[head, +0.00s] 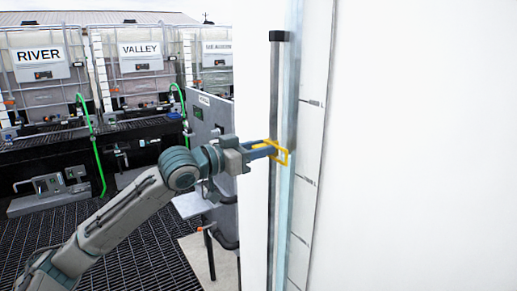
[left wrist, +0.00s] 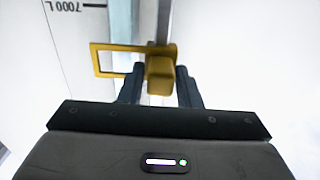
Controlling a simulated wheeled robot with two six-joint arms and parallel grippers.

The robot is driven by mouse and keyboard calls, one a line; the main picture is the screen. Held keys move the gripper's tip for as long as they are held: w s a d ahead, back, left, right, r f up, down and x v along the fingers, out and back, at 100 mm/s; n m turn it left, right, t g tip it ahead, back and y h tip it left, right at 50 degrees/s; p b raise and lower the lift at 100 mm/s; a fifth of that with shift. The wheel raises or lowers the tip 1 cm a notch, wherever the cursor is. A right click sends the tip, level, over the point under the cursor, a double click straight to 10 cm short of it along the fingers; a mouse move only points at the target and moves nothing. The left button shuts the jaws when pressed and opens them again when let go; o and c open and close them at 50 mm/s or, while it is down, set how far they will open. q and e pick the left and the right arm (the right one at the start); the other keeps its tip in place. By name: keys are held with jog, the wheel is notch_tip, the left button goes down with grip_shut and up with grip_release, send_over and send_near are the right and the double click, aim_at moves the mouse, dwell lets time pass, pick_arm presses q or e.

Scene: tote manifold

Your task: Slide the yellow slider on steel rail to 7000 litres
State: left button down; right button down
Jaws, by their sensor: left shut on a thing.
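The yellow slider (head: 285,157) is on the upright steel rail (head: 274,95), on a white wall. My left gripper (head: 265,149) is shut on its yellow block; in the left wrist view the fingers (left wrist: 161,88) flank the block of the slider (left wrist: 160,75). The slider's open rectangular frame reaches over the clear tube towards the scale strip (head: 311,135). In the left wrist view the 7000 L mark (left wrist: 94,5) appears upside down beyond the frame, apart from it. Scale labels in the head view are too small to read. My right gripper is not in view.
A dark cap (head: 279,36) tops the rail. A grey panel (head: 207,125) stands left of the wall, close to my arm. Tanks labelled RIVER (head: 38,57) and VALLEY (head: 139,50) stand at the back left, above dark grating (head: 150,235).

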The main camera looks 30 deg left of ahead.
aim_at(270, 164)
pick_arm(q)
notch_tip(270, 164, down, 5)
jog(key=b, duration=0.3)
jog(key=shift+f, duration=0.1)
jog(key=c, duration=1.2)
grip_release()
jog(key=shift+c, duration=0.2)
